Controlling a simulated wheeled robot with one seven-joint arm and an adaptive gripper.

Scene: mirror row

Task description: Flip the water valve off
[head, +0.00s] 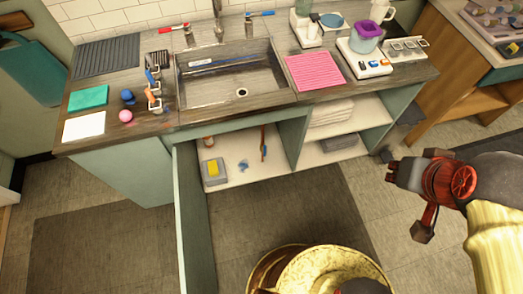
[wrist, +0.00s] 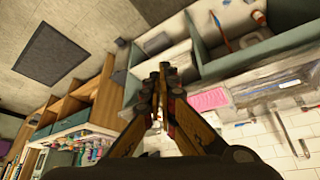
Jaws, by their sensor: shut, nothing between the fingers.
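My gripper (head: 390,166) is shut and empty at the right of the head view, in the air over the floor in front of the counter and apart from it. In the wrist view its closed fingers (wrist: 162,78) are near the middle. The sink (head: 235,78) has a red-handled tap lever (head: 173,27) behind it on the left and a blue-handled one (head: 260,13) on the right. Under the sink, in the open cabinet, stand a thin orange-brown upright piece (head: 263,143) and a small blue piece (head: 243,165). I cannot tell which of these is the water valve.
The cabinet door (head: 190,222) stands open on the left of the opening. A grey tub (head: 215,178) with a yellow sponge is inside. A pink mat (head: 314,71) and a white scale (head: 364,62) lie on the counter.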

